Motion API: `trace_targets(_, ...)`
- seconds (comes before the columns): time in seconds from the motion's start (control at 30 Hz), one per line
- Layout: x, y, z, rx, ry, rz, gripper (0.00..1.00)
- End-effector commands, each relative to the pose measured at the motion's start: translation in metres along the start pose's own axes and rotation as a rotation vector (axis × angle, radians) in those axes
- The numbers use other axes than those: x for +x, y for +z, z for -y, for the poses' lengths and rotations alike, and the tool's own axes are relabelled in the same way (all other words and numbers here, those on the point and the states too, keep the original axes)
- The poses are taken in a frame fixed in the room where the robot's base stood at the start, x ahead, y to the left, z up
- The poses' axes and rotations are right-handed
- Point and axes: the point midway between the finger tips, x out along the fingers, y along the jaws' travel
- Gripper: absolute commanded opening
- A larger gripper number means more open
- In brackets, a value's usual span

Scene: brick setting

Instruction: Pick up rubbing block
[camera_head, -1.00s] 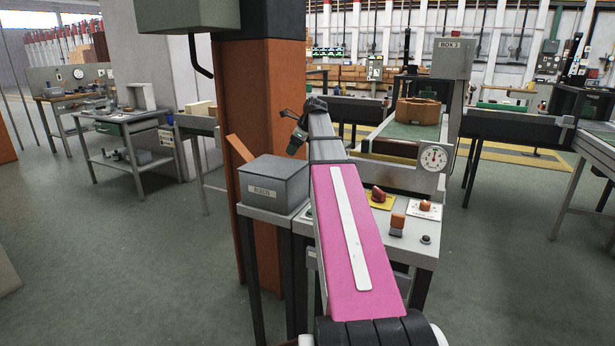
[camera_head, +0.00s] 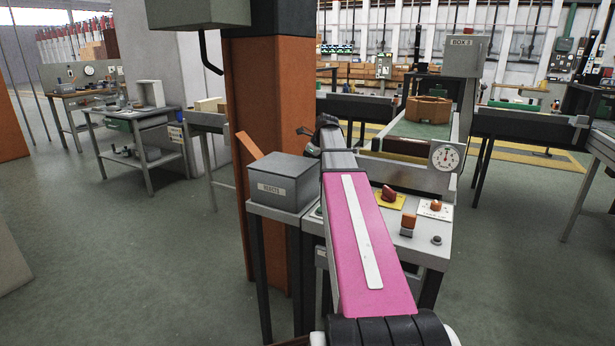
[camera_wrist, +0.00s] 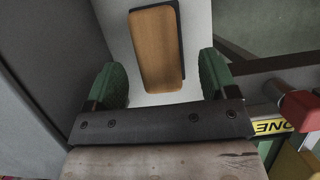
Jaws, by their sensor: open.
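The rubbing block, as I take it, is an orange-brown rounded block (camera_wrist: 158,50) with a dark edge. It lies on a pale surface in the wrist view. My gripper (camera_wrist: 162,82) is open, with one green fingertip on each side of the block's near part and a gap on both sides. Nothing is held. Whether the fingertips are down at the block's height is hard to tell. In the head view my pink arm runs away over the workbench (camera_head: 425,258), and the gripper's end is mostly hidden behind it. I cannot make out this block there.
A grey lidded box (camera_head: 283,182) stands left of my arm, beside an orange column (camera_head: 260,110). Right of the arm are a red knob on a yellow plate (camera_head: 389,197), a small orange-topped block (camera_head: 408,222) and a dial gauge (camera_head: 444,157). The red knob (camera_wrist: 300,103) is close right of the gripper.

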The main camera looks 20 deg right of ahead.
Motion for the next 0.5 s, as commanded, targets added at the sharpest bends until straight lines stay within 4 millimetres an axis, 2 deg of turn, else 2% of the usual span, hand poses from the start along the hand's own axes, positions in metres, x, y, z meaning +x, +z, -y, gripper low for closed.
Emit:
trace_targets(0.2, 0.03, 0.001, -0.002, 0.0, 0.001, -0.001, 0.79)
trace_targets(0.47, 0.034, 0.001, -0.002, 0.0, -0.001, 0.0, 0.79)
trace_targets(0.5, 0.034, 0.001, -0.002, 0.0, -0.001, 0.0, 0.69)
